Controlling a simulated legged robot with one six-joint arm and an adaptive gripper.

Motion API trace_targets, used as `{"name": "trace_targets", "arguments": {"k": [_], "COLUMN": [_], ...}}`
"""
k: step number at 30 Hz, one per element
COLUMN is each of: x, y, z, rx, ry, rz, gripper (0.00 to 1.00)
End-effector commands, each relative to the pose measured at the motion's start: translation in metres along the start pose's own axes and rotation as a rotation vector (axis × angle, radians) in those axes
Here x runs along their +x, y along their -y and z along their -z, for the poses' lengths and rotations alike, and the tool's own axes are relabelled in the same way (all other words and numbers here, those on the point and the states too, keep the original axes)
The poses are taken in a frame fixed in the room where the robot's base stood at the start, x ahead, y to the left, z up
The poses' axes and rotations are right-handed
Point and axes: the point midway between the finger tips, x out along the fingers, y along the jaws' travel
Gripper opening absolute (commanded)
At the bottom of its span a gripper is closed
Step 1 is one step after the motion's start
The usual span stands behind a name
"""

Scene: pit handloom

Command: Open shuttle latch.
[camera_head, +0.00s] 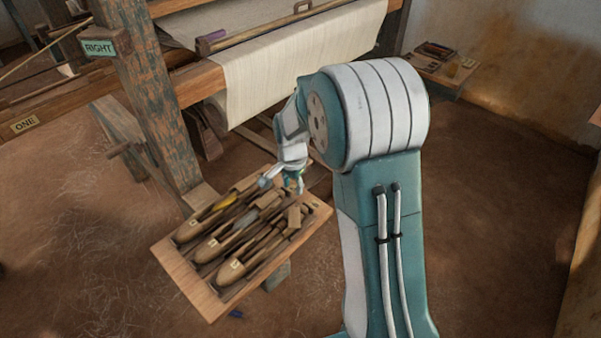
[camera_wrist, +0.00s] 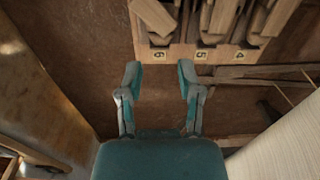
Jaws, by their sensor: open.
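Several wooden boat-shaped shuttles lie side by side in a wooden tray (camera_head: 181,279) in the head view. One shuttle (camera_head: 190,231) shows yellow yarn, and the middle shuttle (camera_head: 208,250) shows grey yarn. A third shuttle (camera_head: 231,271) lies nearest the front. My gripper (camera_head: 281,181) is over the tray's far end in the head view. In the wrist view my gripper (camera_wrist: 159,75) is open and empty, its fingertips just short of the tray edge (camera_wrist: 180,52) with number labels. I cannot make out a latch on any shuttle.
The loom post (camera_head: 150,95) with a RIGHT sign stands left of the tray. The cloth (camera_head: 300,65) hangs behind my arm. A small bench (camera_head: 440,73) with tools stands at the back right.

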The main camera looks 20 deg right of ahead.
Motion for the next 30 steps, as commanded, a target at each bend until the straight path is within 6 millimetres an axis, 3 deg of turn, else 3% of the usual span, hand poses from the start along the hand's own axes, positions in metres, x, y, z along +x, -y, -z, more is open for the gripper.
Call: {"name": "trace_targets", "arguments": {"k": [12, 30], "x": [-0.066, -0.140], "y": [-0.021, -0.064], "z": [-0.020, -0.055], "rx": [-0.175, -0.426], "ry": [-0.051, -0.138], "rz": [0.064, 0.139], "gripper": [0.46, 0.46]}}
